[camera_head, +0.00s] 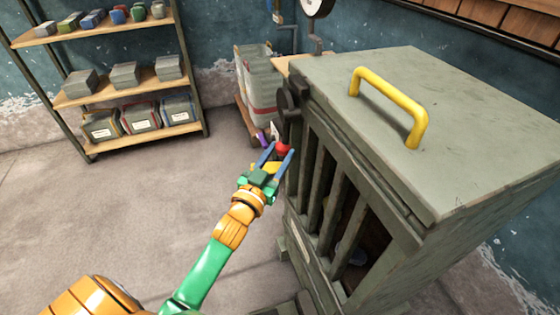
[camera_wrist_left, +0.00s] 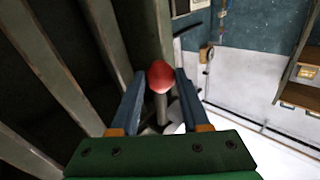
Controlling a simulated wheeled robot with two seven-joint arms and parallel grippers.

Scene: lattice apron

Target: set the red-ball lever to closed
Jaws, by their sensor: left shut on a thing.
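The red ball (camera_head: 282,148) of the lever is at the front left edge of a grey-green barred cabinet (camera_head: 430,110). In the left wrist view the red ball (camera_wrist_left: 160,76) sits between the fingertips, with its grey rod below it. My left gripper (camera_head: 275,152) is shut on the red ball, its blue fingers on either side. The lever's pivot is partly hidden by my gripper, and I cannot read its setting. My right gripper is not in view.
A yellow handle (camera_head: 390,100) stands on the cabinet top. Dark vertical bars (camera_head: 325,195) line its front. Grey sacks (camera_head: 257,85) stand behind the lever. A shelf unit (camera_head: 120,88) with boxes is at the back left. The floor at left is clear.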

